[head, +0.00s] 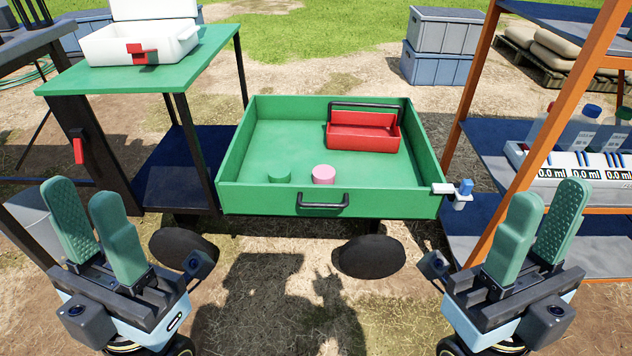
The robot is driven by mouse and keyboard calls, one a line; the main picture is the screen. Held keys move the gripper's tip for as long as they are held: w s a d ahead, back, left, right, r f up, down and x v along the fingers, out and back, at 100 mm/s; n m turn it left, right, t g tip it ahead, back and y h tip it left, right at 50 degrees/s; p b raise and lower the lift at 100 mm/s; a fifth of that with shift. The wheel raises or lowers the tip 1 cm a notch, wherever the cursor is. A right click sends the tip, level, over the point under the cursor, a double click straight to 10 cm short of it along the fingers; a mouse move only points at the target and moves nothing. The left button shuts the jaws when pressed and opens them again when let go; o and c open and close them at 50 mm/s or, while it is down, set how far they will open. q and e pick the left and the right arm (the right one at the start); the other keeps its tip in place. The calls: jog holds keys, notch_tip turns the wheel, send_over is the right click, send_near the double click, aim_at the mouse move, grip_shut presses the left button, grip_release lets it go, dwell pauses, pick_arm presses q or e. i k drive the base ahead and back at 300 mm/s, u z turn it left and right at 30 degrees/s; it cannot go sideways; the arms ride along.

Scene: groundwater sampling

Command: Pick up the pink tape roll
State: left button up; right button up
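The pink tape roll (323,174) lies in the green cart tray (270,200), near its front wall, just behind the black handle. My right gripper (543,208) is at the lower right, outside the cart, fingers upright and apart, also empty. Both are well away from the pink tape roll.
A red toolbox (362,132) stands at the tray's back right. A green table (130,75) with a white box (140,42) is at the left. An orange-framed shelf (478,75) with bottles and meters stands at the right. The tray's left and middle are clear.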

aim_at(321, 174)
jog(key=u, duration=0.55)
jog(key=k, duration=1.25)
jog(key=z, duration=0.2)
jog(key=i, duration=0.8)
jog(key=z, duration=0.5)
jog(key=i, duration=1)
jog(key=u, duration=0.9)
jog(key=i, duration=0.7)
jog(key=u, duration=0.05)
